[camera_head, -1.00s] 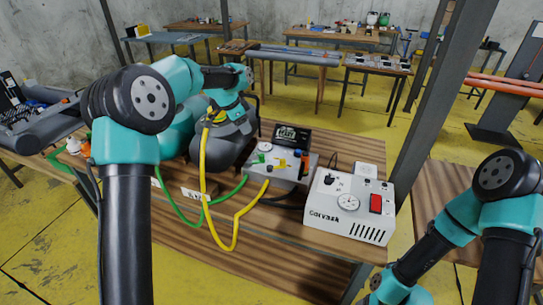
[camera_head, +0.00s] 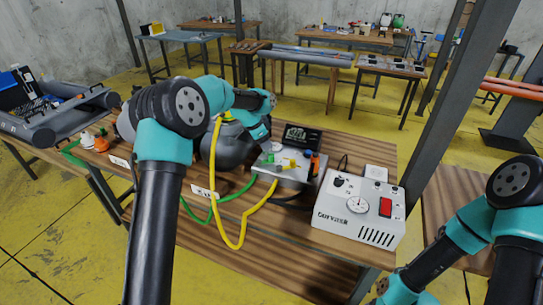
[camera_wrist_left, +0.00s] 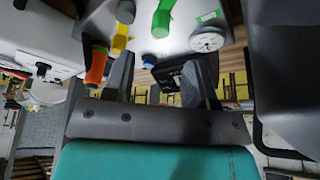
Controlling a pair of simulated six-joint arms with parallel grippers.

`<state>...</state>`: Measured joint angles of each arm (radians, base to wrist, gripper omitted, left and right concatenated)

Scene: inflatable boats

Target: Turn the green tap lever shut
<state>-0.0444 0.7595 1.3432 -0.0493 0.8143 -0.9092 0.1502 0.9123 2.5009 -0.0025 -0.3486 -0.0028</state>
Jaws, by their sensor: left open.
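The grey metal tap block (camera_head: 290,177) sits on the wooden bench, with small green and yellow levers on top. In the left wrist view, a green lever (camera_wrist_left: 163,18) stands out from the block beside a yellow lever (camera_wrist_left: 120,38). My right gripper is out of view.
A white pump box (camera_head: 358,212) with a red switch stands right of the block. A yellow hose (camera_head: 213,160) and a green hose (camera_head: 232,197) loop along the bench's front. A dark grey rounded body (camera_head: 235,148) lies to the left. A dark post (camera_head: 445,110) rises at right.

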